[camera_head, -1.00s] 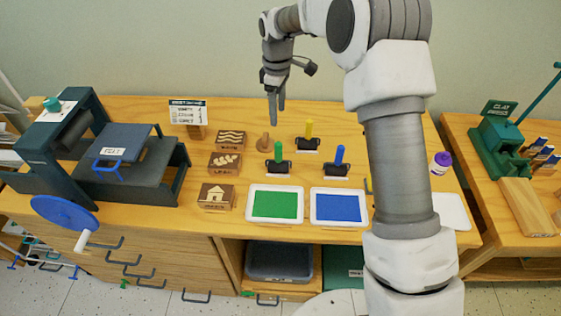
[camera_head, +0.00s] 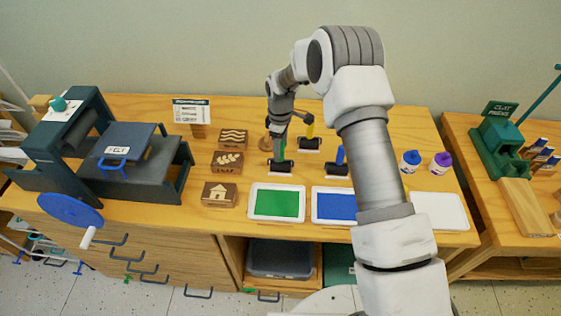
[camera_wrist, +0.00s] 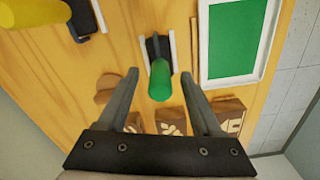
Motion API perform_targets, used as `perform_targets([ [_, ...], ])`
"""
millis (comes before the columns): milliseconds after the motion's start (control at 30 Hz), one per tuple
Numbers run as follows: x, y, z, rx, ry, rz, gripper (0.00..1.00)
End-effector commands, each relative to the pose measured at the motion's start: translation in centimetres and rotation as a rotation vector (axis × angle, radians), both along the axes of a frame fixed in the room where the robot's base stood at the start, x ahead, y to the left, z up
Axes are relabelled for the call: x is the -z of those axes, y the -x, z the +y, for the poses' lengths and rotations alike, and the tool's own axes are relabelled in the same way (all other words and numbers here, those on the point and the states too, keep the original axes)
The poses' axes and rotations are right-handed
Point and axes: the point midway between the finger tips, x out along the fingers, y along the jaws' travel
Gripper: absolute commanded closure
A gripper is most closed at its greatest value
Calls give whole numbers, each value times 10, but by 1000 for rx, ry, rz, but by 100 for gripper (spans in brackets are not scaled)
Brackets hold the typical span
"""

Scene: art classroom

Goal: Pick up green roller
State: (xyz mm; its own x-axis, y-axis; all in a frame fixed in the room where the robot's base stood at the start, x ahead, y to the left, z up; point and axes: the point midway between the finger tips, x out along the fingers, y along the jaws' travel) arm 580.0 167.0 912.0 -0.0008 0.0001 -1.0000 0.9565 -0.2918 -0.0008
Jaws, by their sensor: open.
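The green roller (camera_head: 281,160) stands on the table with its green handle up and its black roller part at the bottom. In the wrist view its green handle (camera_wrist: 160,82) points towards the camera, between the fingertips. My gripper (camera_head: 279,150) is just above and around the handle in the head view, partly hiding it. In the wrist view my gripper (camera_wrist: 161,84) is open, one finger on each side of the handle, with a visible gap on both sides. The handle's top end lies between the fingers and does not appear held.
A yellow roller (camera_head: 310,136) and a blue roller (camera_head: 339,162) stand close by on the right. Carved blocks (camera_head: 226,161) are on the left. Green (camera_head: 277,217) and blue (camera_head: 320,219) trays lie in front. A press (camera_head: 118,160) stands far left.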

Motion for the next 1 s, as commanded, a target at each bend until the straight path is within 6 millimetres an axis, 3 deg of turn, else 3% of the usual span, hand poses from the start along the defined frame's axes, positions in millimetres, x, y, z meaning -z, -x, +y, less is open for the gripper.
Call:
perform_targets([
  [333,11,0,0,0,0,-1,34],
  [700,10,0,0,0,0,-1,98],
  [1000,10,0,0,0,0,-2,100],
])
